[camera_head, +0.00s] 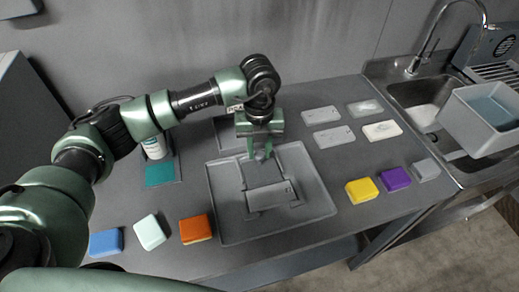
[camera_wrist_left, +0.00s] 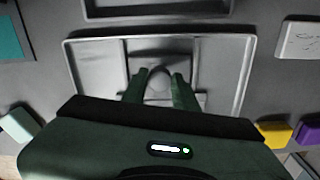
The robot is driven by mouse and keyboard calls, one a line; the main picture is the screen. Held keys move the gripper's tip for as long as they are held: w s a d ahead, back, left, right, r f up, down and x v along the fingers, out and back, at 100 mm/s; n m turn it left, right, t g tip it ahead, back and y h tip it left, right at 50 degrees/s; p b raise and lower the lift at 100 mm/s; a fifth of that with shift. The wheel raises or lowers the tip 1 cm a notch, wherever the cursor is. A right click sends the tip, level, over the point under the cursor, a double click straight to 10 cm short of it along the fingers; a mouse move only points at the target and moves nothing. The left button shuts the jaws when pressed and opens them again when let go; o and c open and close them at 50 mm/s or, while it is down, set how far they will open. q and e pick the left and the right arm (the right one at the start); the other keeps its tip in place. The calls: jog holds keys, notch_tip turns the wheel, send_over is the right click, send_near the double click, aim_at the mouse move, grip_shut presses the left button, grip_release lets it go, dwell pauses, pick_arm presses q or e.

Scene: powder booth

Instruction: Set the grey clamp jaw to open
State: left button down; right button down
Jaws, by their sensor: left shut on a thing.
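The grey clamp (camera_head: 272,195) sits in a shallow grey tray (camera_head: 228,222) in the middle of the table. Its jaw shows between the fingers in the left wrist view (camera_wrist_left: 159,86), but much of it is hidden by my gripper. My left gripper (camera_head: 260,154) points down at the back part of the clamp, with its green fingers shut on the grey jaw. The fingers also show in the left wrist view (camera_wrist_left: 160,76). How far the jaw stands open is hard to tell, grey on grey. My right gripper is out of view.
Orange (camera_head: 195,229), pale green (camera_head: 150,232) and blue (camera_head: 106,242) blocks lie front left. Yellow (camera_head: 361,190) and purple (camera_head: 396,179) blocks lie right. Several flat plates (camera_head: 334,137) lie back right. A white bottle (camera_head: 154,148) stands left.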

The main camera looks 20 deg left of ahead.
pick_arm(q)
jog(key=shift+w+a+b, duration=0.35)
jog(key=shift+w+b, duration=0.1)
jog(key=shift+w, duration=0.1)
jog(key=shift+w+a+b, duration=0.3)
jog(key=shift+w+b, duration=0.1)
jog(key=shift+w, duration=0.15)
jog(key=shift+w+a+r, duration=0.1)
jog(key=shift+w+a, duration=0.05)
jog(key=shift+a, duration=0.05)
jog(key=shift+r, duration=0.1)
jog(key=c, duration=1.3)
grip_release()
jog(key=shift+o, duration=1)
notch_tip(320, 180, up, 8)
jog(key=b, duration=0.2)
jog(key=shift+f, duration=0.2)
